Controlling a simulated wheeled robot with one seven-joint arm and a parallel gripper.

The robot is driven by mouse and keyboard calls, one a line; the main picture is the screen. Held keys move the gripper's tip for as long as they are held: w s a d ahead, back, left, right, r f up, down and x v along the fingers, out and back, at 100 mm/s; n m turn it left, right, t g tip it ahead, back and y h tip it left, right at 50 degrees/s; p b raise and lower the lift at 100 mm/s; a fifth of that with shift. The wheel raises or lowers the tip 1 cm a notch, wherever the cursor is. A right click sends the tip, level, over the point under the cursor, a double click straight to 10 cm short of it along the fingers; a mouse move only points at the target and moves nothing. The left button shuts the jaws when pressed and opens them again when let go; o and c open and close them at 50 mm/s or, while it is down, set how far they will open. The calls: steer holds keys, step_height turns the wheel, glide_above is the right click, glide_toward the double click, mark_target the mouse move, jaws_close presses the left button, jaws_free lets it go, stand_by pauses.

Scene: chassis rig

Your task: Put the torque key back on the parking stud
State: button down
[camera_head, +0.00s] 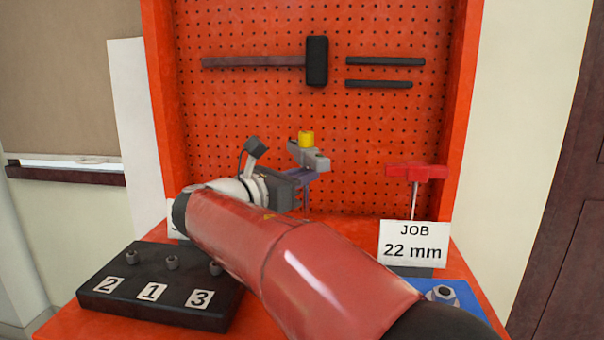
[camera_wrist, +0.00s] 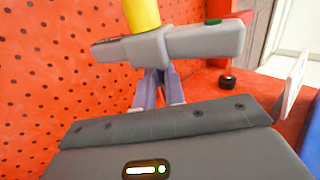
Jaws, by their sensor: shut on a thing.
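The torque key, seen as a grey crossbar (camera_head: 310,158) with a yellow cap, is in my gripper (camera_head: 303,178) in front of the pegboard. A thin shaft shows below it. In the wrist view the grey crossbar (camera_wrist: 175,46) lies across the ends of my purple-grey fingers (camera_wrist: 153,88), which are shut on the key below the bar. The key looks roughly upright. I cannot clearly identify the parking stud. A short black round piece (camera_wrist: 228,83) stands on the red bench to the right in the wrist view. The key's lower end is hidden there.
A red T-handled tool (camera_head: 416,173) stands at the right behind the "JOB 22 mm" card (camera_head: 413,244). A black block (camera_head: 165,290) with several sockets, numbered 1 to 3, is front left. A blue tray (camera_head: 460,300) holds a metal nut front right. The pegboard (camera_head: 250,110) closes the back.

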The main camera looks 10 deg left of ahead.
steer(key=shift+f, duration=0.65)
steer(key=c, duration=1.4)
jaws_free()
steer(key=shift+s+a, duration=0.1)
steer(key=v, duration=0.7)
steer(key=shift+s+a, duration=0.2)
steer(key=shift+s, duration=0.05)
